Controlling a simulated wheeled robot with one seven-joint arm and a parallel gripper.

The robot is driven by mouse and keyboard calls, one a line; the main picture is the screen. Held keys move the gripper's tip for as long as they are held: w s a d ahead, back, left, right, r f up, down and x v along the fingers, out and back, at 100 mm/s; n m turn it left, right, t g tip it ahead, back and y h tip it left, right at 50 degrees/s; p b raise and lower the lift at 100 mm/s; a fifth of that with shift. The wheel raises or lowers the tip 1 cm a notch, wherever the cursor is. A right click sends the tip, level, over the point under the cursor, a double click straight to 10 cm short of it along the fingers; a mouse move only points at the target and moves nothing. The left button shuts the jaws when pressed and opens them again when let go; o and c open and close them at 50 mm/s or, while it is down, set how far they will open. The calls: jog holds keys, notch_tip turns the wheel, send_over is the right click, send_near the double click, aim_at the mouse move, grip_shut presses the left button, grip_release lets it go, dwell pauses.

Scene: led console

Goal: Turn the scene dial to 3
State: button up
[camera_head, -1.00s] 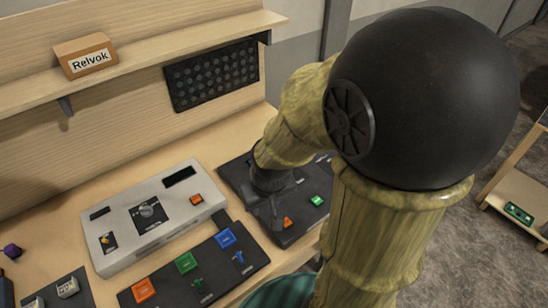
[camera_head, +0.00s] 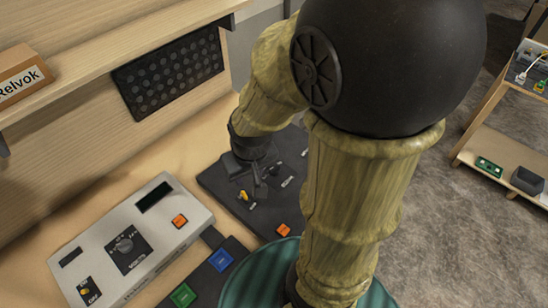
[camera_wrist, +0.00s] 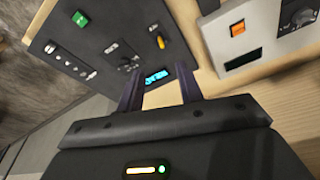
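A dark LED console panel (camera_head: 222,188) lies on the wooden bench, partly hidden by my arm. In the wrist view the panel (camera_wrist: 105,20) shows a black dial (camera_wrist: 127,63), a yellow toggle (camera_wrist: 160,41), a lit cyan display (camera_wrist: 155,77), a green button (camera_wrist: 83,19) and a slider (camera_wrist: 70,55). The labels are too blurred to read, so I cannot confirm that this dial is the scene dial. My gripper (camera_wrist: 158,74) is open and empty, its fingers apart in front of the display. In the head view my gripper (camera_head: 260,188) is over the panel.
A white box (camera_head: 150,225) with its own knob (camera_head: 124,243) and orange button (camera_head: 180,221) stands left of the panel. A dark panel with blue (camera_head: 221,260) and green buttons is in front. A shelf with a Relvok box (camera_head: 20,80) hangs above the bench.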

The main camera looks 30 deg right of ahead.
jog(key=shift+o, duration=2.2)
jog(key=n+g+b, duration=0.1)
jog(key=g+b, duration=0.2)
jog(key=b, duration=0.1)
send_over(274, 167)
jog(key=shift+f, duration=1.8)
notch_tip(274, 167, down, 16)
jog(key=shift+w+p, duration=0.15)
jog(key=shift+p, duration=1)
